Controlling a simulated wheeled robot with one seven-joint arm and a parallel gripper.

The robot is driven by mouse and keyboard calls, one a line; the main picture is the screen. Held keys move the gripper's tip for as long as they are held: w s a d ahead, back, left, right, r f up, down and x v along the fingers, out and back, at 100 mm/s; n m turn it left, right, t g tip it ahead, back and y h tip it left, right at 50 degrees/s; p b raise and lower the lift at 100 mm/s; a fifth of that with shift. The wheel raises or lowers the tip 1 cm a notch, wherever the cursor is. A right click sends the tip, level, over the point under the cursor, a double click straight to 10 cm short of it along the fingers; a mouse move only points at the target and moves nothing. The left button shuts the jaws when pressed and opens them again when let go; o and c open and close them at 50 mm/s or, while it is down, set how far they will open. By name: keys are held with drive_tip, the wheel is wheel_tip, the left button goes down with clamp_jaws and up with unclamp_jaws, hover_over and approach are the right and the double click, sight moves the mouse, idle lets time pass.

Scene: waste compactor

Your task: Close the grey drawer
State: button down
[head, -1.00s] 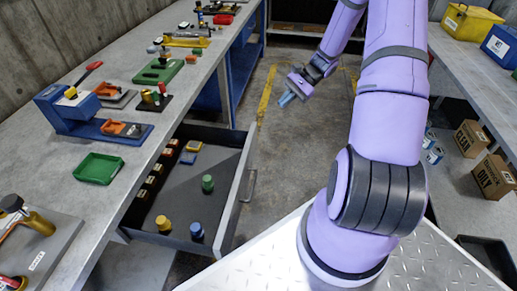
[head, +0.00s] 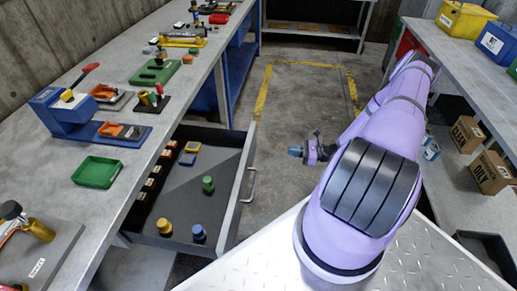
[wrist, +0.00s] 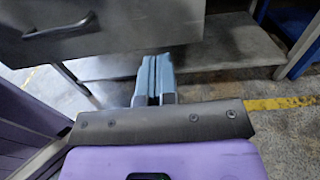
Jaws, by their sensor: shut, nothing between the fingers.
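The grey drawer (head: 238,190) stands pulled out from under the left workbench in the head view. Its metal handle (head: 251,184) is on the outer front face. In the wrist view the drawer front (wrist: 120,30) fills the upper left, with its handle (wrist: 60,26) near the top left corner. My gripper (head: 294,151) is outside the drawer, to the right of the drawer front and apart from the handle in the head view.
A green tray (head: 97,171) lies on the left workbench (head: 125,150). The floor (head: 290,110) between the benches is clear. Boxes (head: 489,172) stand on the right.

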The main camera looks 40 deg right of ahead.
drive_tip(key=x, duration=1.4)
drive_tip(key=shift+f, duration=0.2)
